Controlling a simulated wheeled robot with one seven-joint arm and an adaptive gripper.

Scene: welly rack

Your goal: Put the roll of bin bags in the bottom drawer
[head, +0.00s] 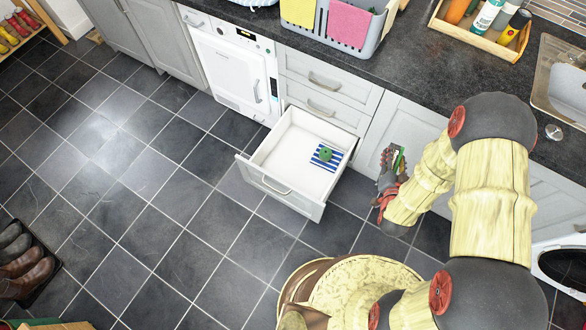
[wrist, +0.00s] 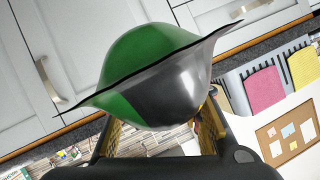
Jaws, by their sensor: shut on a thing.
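My gripper (head: 391,168) is shut on a green and dark grey packet (head: 398,160), beside the open drawer and to its right. In the wrist view the packet (wrist: 150,75) is pillow-shaped with a dark pointed seam, held between the two fingers. The bottom drawer (head: 290,200) is pulled out below two shut drawers. Inside lie a blue-and-white striped cloth (head: 318,163) and a small round green thing (head: 326,154) on it. I cannot tell for sure which green thing is the roll of bin bags; neither plainly looks like a roll.
The dark worktop (head: 400,65) above holds a grey caddy (head: 375,40) with yellow and pink cloths, and a wooden tray (head: 485,38) of bottles. A white appliance (head: 232,75) stands left of the drawers. The left of the drawer is bare; tiled floor (head: 180,200) is clear there.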

